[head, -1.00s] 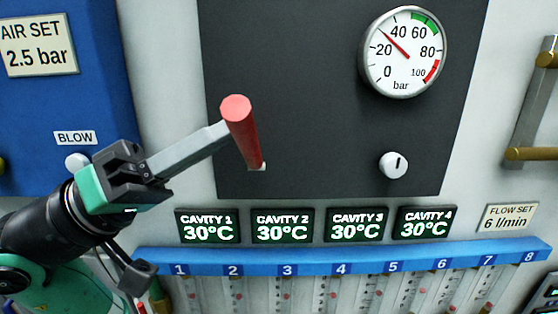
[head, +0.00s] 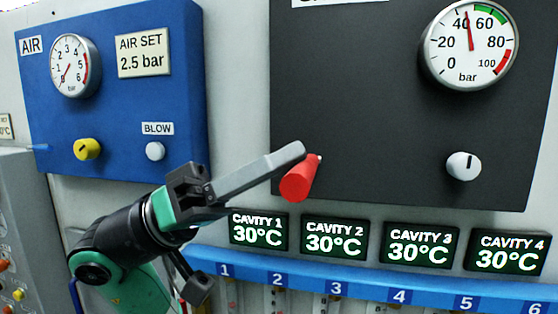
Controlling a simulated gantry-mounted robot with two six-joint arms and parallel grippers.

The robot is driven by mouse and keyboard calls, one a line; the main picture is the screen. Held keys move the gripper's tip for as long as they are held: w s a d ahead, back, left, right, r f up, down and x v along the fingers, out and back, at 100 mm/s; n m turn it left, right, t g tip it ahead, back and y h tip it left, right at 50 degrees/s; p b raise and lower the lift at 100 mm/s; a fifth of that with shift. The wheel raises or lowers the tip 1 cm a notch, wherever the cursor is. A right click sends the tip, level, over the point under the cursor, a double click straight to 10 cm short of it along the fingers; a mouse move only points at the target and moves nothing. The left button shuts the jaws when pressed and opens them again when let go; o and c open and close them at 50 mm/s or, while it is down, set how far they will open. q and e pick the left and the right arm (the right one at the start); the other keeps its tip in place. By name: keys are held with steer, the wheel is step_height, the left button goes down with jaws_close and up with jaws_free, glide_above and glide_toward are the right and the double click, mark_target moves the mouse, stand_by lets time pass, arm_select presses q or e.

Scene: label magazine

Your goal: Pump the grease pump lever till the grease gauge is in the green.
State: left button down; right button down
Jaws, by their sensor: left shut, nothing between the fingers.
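The grease pump lever (head: 300,182) is a red cylinder on the dark panel (head: 370,110), tilted down with its end toward me. The grease gauge (head: 470,44) is a round white dial at the panel's top right. Its needle points a little past 40, just left of the green band. My left gripper (head: 300,151) is shut with nothing in it. Its long grey fingers reach from the left, their tips over the top of the lever near the panel; they seem to touch it. My right gripper is not in view.
A white knob (head: 463,166) sits right of the lever. Four cavity displays (head: 333,239) and a blue numbered rail (head: 370,288) lie below. The blue air box (head: 110,110) with its dial (head: 75,66) and yellow knob (head: 87,149) stands at left.

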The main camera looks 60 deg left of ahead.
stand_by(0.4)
arm_select(q)
step_height(320, 180, up, 4)
steer(key=p, duration=0.3)
steer(key=w+a+b+v, duration=0.1)
steer(key=b+v, duration=0.1)
steer(key=v, duration=0.8)
steer(key=shift+a+f, duration=0.25)
steer(key=shift+a, duration=0.2)
steer(key=shift+s, duration=0.1)
